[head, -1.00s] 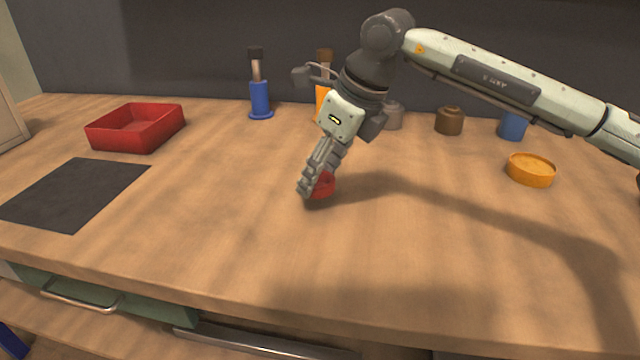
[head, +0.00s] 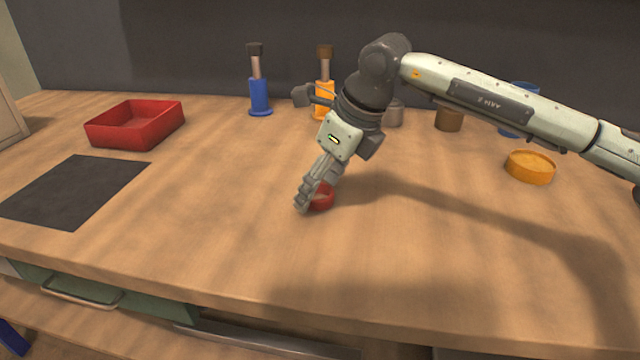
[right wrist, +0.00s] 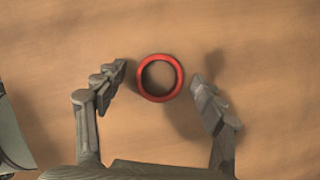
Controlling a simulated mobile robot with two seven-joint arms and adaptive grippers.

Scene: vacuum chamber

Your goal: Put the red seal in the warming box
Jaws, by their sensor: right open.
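The red seal (head: 322,197) is a small red ring lying flat on the wooden table. In the right wrist view the red seal (right wrist: 160,56) sits between the two fingers, with a gap on each side. My right gripper (head: 303,207) is open and low over the table at the seal, its fingers hiding part of it in the head view. It also shows in the right wrist view (right wrist: 159,80), with nothing held. My left gripper is not in view. I cannot tell which thing is the warming box; a beige box-like thing (head: 10,115) is cut off at the left edge.
A red open tray (head: 135,142) and a dark mat (head: 72,190) are at left. A blue-based tool (head: 259,97) and an orange-based one (head: 321,112) stand behind. An orange round dish (head: 530,167) and brown weight (head: 449,121) are at right. The front middle is clear.

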